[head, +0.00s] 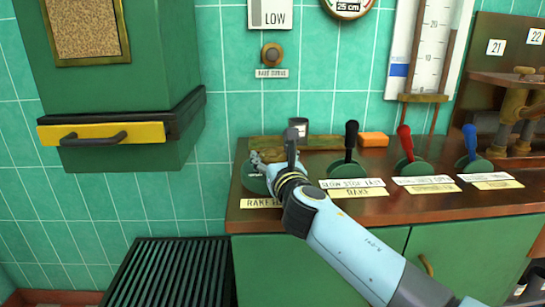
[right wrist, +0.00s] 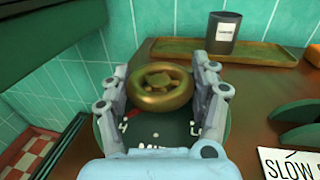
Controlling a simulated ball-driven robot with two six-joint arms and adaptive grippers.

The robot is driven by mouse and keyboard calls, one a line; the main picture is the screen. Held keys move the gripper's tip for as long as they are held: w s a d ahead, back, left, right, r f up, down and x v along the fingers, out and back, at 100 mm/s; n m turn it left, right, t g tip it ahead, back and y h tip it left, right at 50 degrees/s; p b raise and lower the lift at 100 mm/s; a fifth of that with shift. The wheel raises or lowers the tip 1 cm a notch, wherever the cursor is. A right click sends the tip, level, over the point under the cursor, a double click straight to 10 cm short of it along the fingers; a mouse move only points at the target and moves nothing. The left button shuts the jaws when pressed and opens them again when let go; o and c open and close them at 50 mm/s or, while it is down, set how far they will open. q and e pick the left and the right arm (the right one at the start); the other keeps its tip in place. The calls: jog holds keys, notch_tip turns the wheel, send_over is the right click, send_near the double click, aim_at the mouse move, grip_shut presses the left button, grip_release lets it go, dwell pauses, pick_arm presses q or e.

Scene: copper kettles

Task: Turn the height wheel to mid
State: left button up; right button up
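The height wheel (right wrist: 160,86) is a small brass handwheel in the right wrist view. It stands over a dark green round base (right wrist: 158,134) with white marks, mostly too small or covered to read. My right gripper (right wrist: 162,72) is open, with one finger on each side of the wheel and a slim gap seeming to show at each side. In the head view my right gripper (head: 272,160) is over the left end of the counter and hides the wheel. A label starting with "RAKE" (head: 258,203) is partly covered by my arm. My left gripper is not in view.
Black (head: 351,140), red (head: 405,140) and blue (head: 470,140) levers stand to the right on the wooden counter (head: 385,207). A dark cup (head: 298,126) and an orange block (head: 374,139) are behind. A green box with a yellow drawer (head: 100,133) hangs at left.

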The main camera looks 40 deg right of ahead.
jog(key=c, duration=0.5)
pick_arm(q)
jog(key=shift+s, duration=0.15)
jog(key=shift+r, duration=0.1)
